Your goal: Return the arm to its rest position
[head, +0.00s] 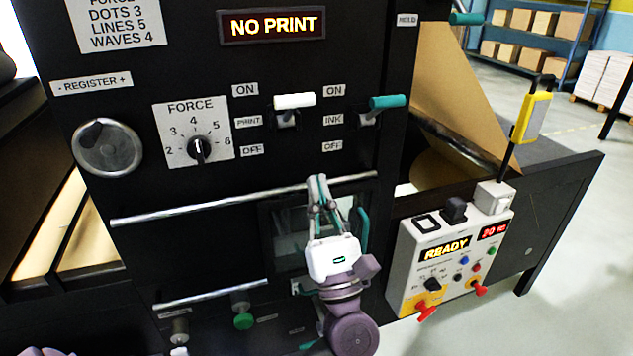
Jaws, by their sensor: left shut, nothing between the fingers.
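My left gripper (318,182) is in the middle of the head view, in front of the black machine panel (185,255). Its white body is low, its fingers point up and are together, with nothing between them. The fingertips overlap the upper metal bar (240,202) in the picture; I cannot tell whether they touch it. The gripper and wrist partly cover a dark window (285,235) with a teal handle (363,230) at its right. My right gripper is not in view.
Above are a white-handled print lever (294,101), a teal-handled ink lever (387,102), a force dial (198,150) and a lit "NO PRINT" sign (272,25). At right stands a control box (445,265) reading "READY". Brown paper (450,85) rises behind it. Open floor lies beyond.

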